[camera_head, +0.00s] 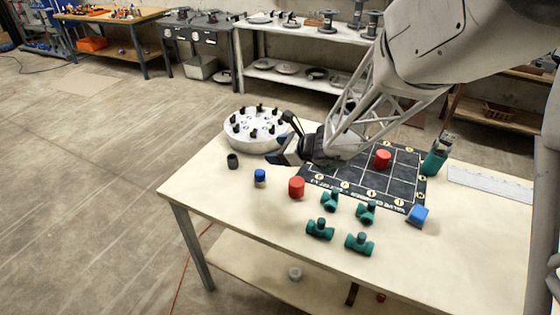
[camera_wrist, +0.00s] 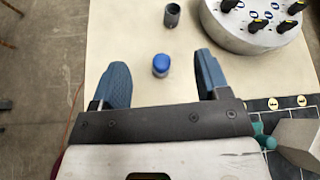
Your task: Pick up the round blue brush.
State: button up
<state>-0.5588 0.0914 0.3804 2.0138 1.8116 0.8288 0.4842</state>
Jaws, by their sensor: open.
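The round blue brush (camera_head: 260,178) stands upright on the pale table, left of the red cylinder; its lower part looks pale and dark-banded. In the wrist view the brush (camera_wrist: 161,66) shows from above as a blue round top, between the lines of my two fingers and slightly beyond their tips. My gripper (camera_head: 279,152) is open and empty, above the table near the round white holder. In the wrist view my gripper (camera_wrist: 162,60) has its blue-grey fingers spread wide. The brush is apart from both fingers.
A dark cup (camera_head: 232,161) stands left of the brush, near the white round holder (camera_head: 242,141) with black-handled tools. A red cylinder (camera_head: 296,187), several green pipe fittings (camera_head: 319,229) and a blue block (camera_head: 417,216) lie nearer the front and right. A black gridded board (camera_head: 325,183) lies under my arm.

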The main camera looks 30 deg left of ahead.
aim_at(262, 172)
jog(key=a+f+m, duration=0.1)
jog(key=a+f, duration=0.1)
jog(key=w+a+f+m, duration=0.1)
jog(key=a+f, duration=0.1)
jog(key=a+f+m+t, duration=0.1)
jog(key=a, duration=0.2)
jog(key=shift+w+f+m, duration=0.15)
jog(key=shift+f+m, duration=0.15)
jog(key=shift+f, duration=0.1)
jog(key=shift+d, duration=0.1)
jog(key=shift+f, duration=1.75)
jog(key=shift+f, duration=0.1)
jog(key=shift+f, duration=1.55)
jog(key=shift+a+f, duration=0.25)
jog(key=shift+a, duration=0.05)
jog(key=shift+x, duration=1.15)
jog(key=shift+c, duration=0.2)
